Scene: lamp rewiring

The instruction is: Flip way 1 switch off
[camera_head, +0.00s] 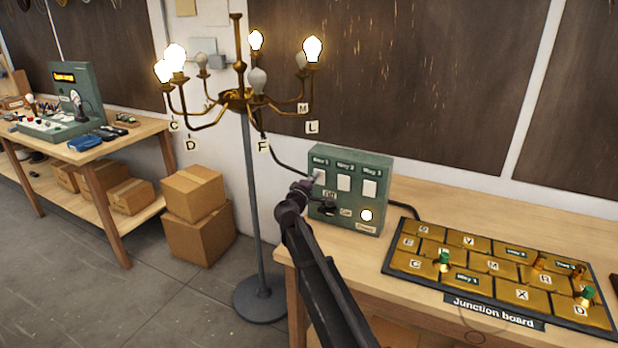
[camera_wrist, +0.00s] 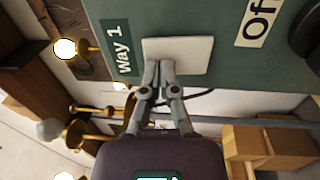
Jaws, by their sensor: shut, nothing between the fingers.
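The green switch box (camera_head: 349,190) stands on the bench and carries three pale switch plates in a row under Way labels. The way 1 switch (camera_wrist: 190,54) is a pale plate beside the "Way 1" label in the wrist view. My gripper (camera_wrist: 160,64) is shut and empty, with its fingertips over the lower left edge of that plate. I cannot tell whether they touch it. In the head view my gripper (camera_head: 318,178) is at the Way 1 plate and partly covers it. The chandelier (camera_head: 240,98) has several lit bulbs and several unlit ones.
The junction board (camera_head: 460,292) with labelled gold tiles and green pegs lies on the bench to the right. A round white light (camera_head: 366,215) glows low on the switch box. Cardboard boxes (camera_head: 198,215) are stacked on the floor left of the lamp stand.

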